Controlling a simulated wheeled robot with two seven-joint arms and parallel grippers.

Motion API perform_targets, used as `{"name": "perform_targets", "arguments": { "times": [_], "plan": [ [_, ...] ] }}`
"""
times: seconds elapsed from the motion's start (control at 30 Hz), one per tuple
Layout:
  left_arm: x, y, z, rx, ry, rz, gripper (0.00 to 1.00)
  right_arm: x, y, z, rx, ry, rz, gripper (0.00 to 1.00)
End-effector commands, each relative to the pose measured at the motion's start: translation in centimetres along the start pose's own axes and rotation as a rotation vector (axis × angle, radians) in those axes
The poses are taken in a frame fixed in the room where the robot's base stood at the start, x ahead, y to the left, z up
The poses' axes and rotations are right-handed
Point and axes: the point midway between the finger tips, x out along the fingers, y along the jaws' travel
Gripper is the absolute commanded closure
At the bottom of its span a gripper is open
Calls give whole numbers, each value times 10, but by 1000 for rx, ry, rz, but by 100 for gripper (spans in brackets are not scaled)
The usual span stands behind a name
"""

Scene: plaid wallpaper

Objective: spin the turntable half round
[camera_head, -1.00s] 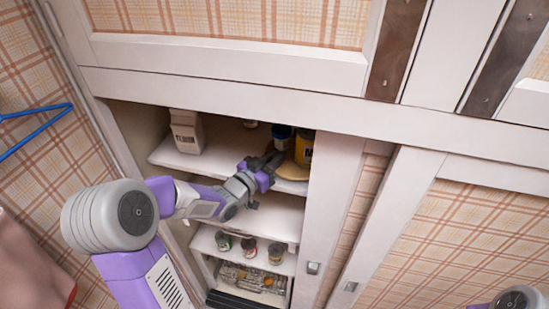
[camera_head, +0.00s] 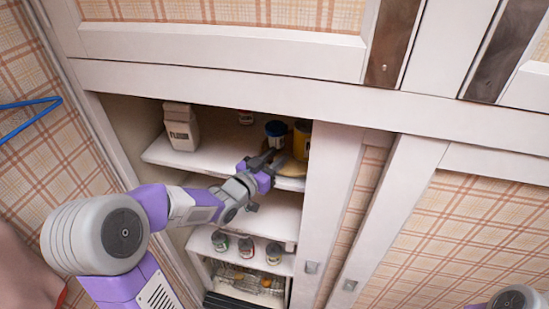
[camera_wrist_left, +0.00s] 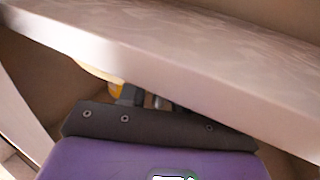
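The turntable (camera_head: 294,172) is a tan round disc at the right end of the upper cupboard shelf, partly hidden by the gripper and the door frame. A blue-lidded jar (camera_head: 276,131) and a yellow can (camera_head: 301,142) stand at it. My left gripper (camera_head: 268,161) is at the disc's front left edge, fingers pointing into the shelf; contact is unclear. In the left wrist view, a shelf board hides most of the scene, and slivers of the disc (camera_wrist_left: 97,71) and yellow can (camera_wrist_left: 115,89) show. The finger gap cannot be made out. My right gripper is out of view.
A flour carton (camera_head: 181,128) stands on the upper shelf (camera_head: 205,158) at left. A small red-labelled jar (camera_head: 246,117) is farther back. Several jars stand on the lower shelf (camera_head: 205,239). The cupboard's white door frame (camera_head: 330,200) is close right of my gripper.

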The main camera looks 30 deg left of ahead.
Motion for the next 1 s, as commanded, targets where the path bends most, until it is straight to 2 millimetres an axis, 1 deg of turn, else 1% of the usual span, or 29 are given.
{"name": "perform_targets", "arguments": {
  "times": [0.27, 0.37, 0.47, 0.6, 0.73, 0.87, 1.0],
  "plan": [
    [0, 0, 0, -1, 1, -1, 61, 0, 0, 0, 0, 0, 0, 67],
    [-4, -1, 0, 0, 1, -2, 61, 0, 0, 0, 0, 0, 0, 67],
    [-17, -1, -1, 2, 2, -3, 61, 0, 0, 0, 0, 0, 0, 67],
    [-42, -1, -1, 2, 2, -4, 61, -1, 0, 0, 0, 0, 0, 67],
    [-61, -1, -1, 1, 2, -4, 61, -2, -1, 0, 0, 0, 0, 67],
    [-73, -1, 0, 0, 1, -3, 61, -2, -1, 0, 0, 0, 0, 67],
    [-76, 0, 0, -1, 1, -1, 61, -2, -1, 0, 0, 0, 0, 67]
  ]
}}
